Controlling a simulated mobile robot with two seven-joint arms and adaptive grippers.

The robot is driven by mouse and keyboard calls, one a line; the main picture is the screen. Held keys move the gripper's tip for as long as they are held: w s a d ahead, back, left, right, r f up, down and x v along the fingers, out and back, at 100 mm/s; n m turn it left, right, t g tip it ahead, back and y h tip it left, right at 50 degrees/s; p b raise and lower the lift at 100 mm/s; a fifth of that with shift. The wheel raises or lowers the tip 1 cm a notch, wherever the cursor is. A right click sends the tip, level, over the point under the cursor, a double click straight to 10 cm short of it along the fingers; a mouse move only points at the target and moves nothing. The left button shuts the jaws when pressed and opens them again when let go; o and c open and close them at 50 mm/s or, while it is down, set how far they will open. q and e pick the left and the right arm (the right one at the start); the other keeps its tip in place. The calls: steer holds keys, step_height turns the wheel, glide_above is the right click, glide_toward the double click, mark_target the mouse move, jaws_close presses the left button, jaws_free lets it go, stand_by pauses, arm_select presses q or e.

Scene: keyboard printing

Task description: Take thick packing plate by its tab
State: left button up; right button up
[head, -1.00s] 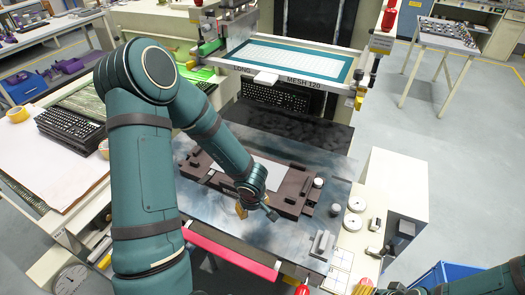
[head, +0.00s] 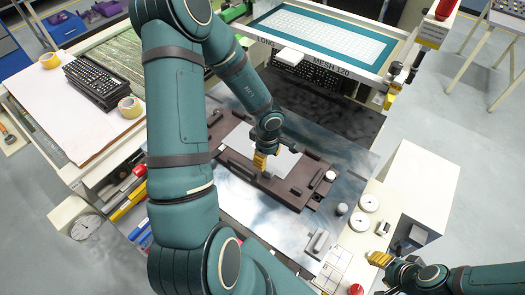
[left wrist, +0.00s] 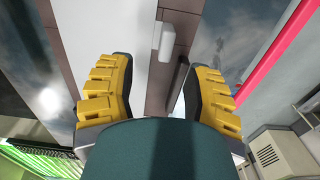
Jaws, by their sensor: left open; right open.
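A flat pale plate (head: 285,161) lies in a brown fixture (head: 295,194) on the metal bed; I take it for the packing plate, but its thickness cannot be told. In the left wrist view the plate (left wrist: 115,30) borders the brown frame (left wrist: 182,20), with a small light-grey tab (left wrist: 165,42) on the frame beside it. My left gripper (head: 262,161) is over the plate's near part, open and pointing down. Its yellow fingers (left wrist: 158,90) stand apart with the tab beyond and between them, not touched. My right gripper (head: 380,258) is open and empty at the lower right.
A screen frame (head: 325,72) stands raised behind the bed. Dials (head: 368,202) and a small grey block with a bar (head: 318,240) are to the right. Keyboards (head: 95,82) and tape rolls (head: 130,106) lie on the left table.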

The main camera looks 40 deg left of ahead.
mark_target(266, 172)
arm_select(q)
step_height(266, 172, down, 2)
steer(key=shift+f+b, duration=0.2)
steer(key=shift+b, duration=0.15)
steer(key=f, duration=0.1)
steer(key=f+b, duration=0.1)
steer(key=f, duration=0.1)
steer(key=f+b, duration=0.1)
steer(key=shift+s+d+f, duration=0.15)
steer(key=shift+s+d, duration=0.05)
steer(key=shift+s, duration=0.15)
steer(key=shift+f+b, duration=0.3)
steer(key=shift+b, duration=0.1)
jaws_close()
